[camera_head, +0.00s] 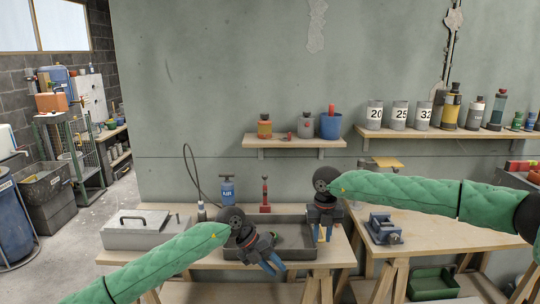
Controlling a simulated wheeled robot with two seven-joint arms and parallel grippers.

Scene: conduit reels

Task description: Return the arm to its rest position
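My two green-sleeved arms reach in over the workbench (345,250). My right gripper (322,234) is at the tray's right end, fingers pointing down. Its fingers are apart, with only pale wood showing between them. The two grippers are close together but do not touch. Parts of the tray are hidden behind them.
A grey lidded case (145,230) stands left of the tray. A blue bottle (227,190) and a red tool (265,195) stand behind it. A blue vise (384,229) sits on the right bench, below my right arm. Wall shelves (295,143) hold several containers.

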